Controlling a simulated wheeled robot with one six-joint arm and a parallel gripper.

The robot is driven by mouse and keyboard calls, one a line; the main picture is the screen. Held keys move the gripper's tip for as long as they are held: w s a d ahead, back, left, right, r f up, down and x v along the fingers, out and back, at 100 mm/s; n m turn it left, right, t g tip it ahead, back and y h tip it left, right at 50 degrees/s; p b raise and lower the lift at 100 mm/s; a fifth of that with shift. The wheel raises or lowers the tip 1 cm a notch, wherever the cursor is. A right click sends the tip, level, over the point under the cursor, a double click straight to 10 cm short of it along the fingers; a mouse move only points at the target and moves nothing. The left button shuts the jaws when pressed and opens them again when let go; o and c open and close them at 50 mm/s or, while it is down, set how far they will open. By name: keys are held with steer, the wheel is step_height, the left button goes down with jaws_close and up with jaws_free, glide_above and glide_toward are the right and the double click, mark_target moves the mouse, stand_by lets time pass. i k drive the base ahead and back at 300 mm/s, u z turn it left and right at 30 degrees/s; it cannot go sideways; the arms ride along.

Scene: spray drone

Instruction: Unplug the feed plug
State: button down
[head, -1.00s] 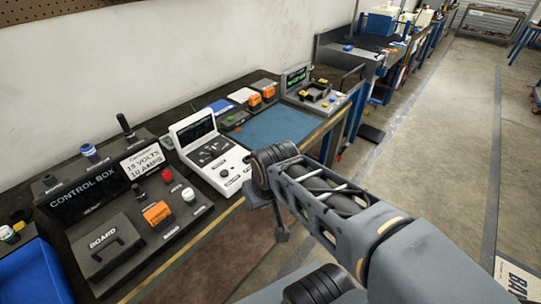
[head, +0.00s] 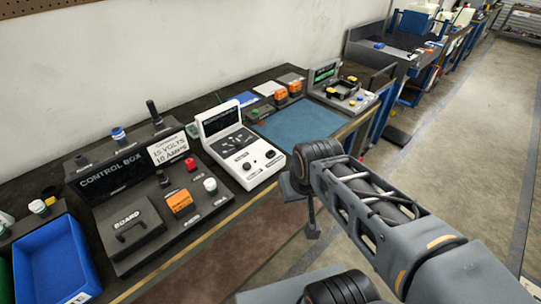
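No plug is clearly marked as the feed plug at this size. One orange block (head: 179,202), which may be a plug, sits on the dark control box panel (head: 190,222), beside the board cover with a handle (head: 128,228). More orange blocks (head: 280,98) sit on small dark units at the back of the bench. My gripper (head: 312,232) hangs below my wrist, in front of the bench's front edge and apart from these blocks. It is small and dark, and its fingers cannot be made out.
A white console (head: 240,150) stands right of the control box. A blue mat (head: 300,124) lies bare behind my arm. A blue bin (head: 50,262) is at the lower left. A dark unit with a green screen (head: 342,92) stands at the bench's far end. Open floor lies to the right.

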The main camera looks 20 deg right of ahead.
mark_target(190, 163)
steer(key=u, duration=0.05)
steer(key=k, duration=0.6)
steer(key=u, duration=0.85)
steer(key=i, duration=0.95)
steer(key=u, duration=0.05)
